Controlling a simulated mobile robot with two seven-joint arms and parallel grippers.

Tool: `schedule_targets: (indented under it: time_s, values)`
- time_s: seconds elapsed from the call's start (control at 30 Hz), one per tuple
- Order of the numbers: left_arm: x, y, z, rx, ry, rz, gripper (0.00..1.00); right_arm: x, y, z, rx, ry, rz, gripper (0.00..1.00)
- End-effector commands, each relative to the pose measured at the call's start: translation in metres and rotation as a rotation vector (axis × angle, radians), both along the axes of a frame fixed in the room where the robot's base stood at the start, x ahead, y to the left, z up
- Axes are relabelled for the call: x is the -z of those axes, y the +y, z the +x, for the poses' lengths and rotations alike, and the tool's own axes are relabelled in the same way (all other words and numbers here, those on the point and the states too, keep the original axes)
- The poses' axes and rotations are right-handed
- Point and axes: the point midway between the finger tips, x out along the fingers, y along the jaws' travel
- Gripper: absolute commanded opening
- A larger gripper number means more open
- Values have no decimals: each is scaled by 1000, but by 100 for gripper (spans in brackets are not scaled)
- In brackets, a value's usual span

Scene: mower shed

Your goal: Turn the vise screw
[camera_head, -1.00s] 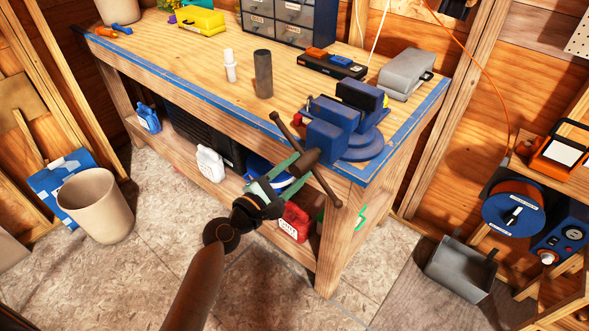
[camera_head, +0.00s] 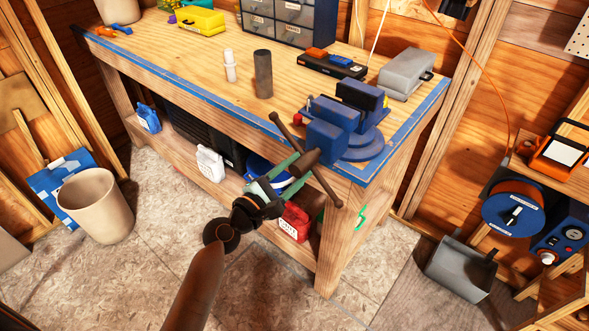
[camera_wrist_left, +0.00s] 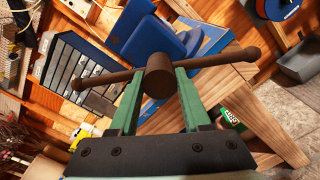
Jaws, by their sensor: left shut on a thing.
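The blue vise (camera_head: 345,125) is mounted at the front right corner of the workbench. Its dark screw head (camera_head: 304,161) faces out past the bench edge, with a long bar handle (camera_head: 325,187) through it, slanting from upper left to lower right. My left gripper (camera_head: 291,170) has its green fingers shut on the screw head. In the left wrist view the fingers (camera_wrist_left: 158,88) sit on both sides of the round screw head (camera_wrist_left: 159,76), and the bar (camera_wrist_left: 215,60) sticks out to both sides. My right gripper is not in view.
The workbench (camera_head: 200,75) has a blue edge strip. A dark cylinder (camera_head: 263,74), a white bottle (camera_head: 230,66) and a grey case (camera_head: 405,74) stand on it. A beige bin (camera_head: 96,205) is on the floor at left, a grey bin (camera_head: 461,268) at right.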

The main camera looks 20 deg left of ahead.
Motion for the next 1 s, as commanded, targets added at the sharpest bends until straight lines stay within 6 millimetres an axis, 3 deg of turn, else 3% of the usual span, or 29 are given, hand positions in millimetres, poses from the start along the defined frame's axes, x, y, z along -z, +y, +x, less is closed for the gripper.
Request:
schedule_targets:
  time_s: [0.03, 0.6, 0.63, 0.87, 1.0]
  values:
    - [-7, -4, 2, 5, -13, -9, 0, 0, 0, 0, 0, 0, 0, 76]
    - [-7, -4, 2, 5, -11, -14, 0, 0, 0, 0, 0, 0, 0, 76]
    - [-7, -4, 2, 5, -11, -14, 48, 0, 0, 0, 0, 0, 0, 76]
    - [-4, -3, 0, 5, -5, -13, 74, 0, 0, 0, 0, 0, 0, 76]
    - [-2, 1, -9, 4, -3, -12, 76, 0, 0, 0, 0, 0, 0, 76]
